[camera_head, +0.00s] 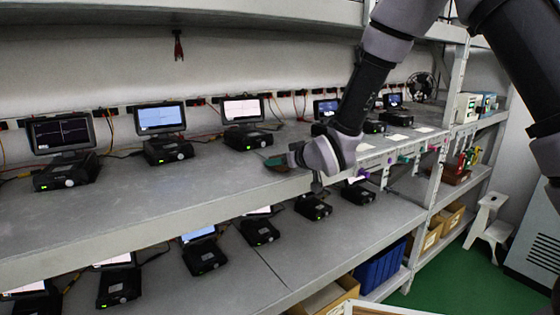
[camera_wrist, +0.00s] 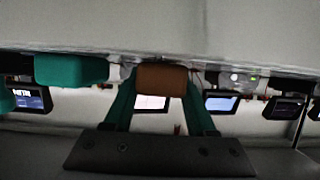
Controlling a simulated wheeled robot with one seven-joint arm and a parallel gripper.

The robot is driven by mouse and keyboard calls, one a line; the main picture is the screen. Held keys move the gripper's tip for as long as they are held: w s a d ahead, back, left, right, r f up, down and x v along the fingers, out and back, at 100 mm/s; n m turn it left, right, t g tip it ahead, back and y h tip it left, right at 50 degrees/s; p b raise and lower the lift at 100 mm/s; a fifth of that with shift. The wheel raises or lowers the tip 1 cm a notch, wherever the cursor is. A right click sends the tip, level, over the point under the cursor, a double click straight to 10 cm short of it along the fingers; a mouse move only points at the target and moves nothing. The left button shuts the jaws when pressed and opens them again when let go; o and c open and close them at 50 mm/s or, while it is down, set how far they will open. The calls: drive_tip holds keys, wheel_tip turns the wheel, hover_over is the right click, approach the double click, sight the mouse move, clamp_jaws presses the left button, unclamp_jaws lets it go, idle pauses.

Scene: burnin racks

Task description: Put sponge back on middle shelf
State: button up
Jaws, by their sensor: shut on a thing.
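My gripper (camera_head: 283,160) is at the middle shelf (camera_head: 150,215), over its surface toward the front edge, below the monitor with the white screen. In the wrist view my gripper (camera_wrist: 160,95) has its two dark teal fingers closed on a brown block, the sponge (camera_wrist: 160,78). In the head view the gripper and wrist largely hide the sponge. I cannot tell whether it touches the shelf. The wrist view looks upside down, with the pale shelf surface across its top.
Small monitors on black boxes (camera_head: 166,149) line the back of the middle shelf, with cables behind. A teal block (camera_wrist: 70,68) lies beside the sponge in the wrist view. The shelf front is bare at left. More devices (camera_head: 205,258) stand on the shelf below.

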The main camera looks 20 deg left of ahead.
drive_tip(key=o, duration=1.3)
drive_tip(key=shift+f, duration=0.1)
drive_tip(key=shift+r, duration=0.25)
drive_tip(key=v, duration=1.2)
drive_tip(key=shift+w+d, duration=0.1)
drive_tip(key=w+d+r+m+h, duration=0.25)
drive_tip(key=d+r, duration=0.25)
drive_tip(key=d, duration=0.5)
drive_tip(key=w+d+r+m+h, duration=0.25)
drive_tip(key=d+r+m, duration=0.2)
drive_tip(key=d, duration=0.65)
drive_tip(key=s+d+r+m+h, duration=0.1)
drive_tip(key=s+d+r+m, duration=0.1)
drive_tip(key=s+d, duration=0.3)
drive_tip(key=s+d+r+m+g+h, duration=0.1)
drive_tip(key=s+d+r+m, duration=0.1)
drive_tip(key=s+d, duration=0.4)
drive_tip(key=s+d+r+m+h, duration=0.1)
drive_tip(key=s+d+r+m, duration=0.2)
drive_tip(key=s+d, duration=0.2)
drive_tip(key=shift+s+d+g, duration=0.25)
drive_tip(key=shift+g, duration=0.15)
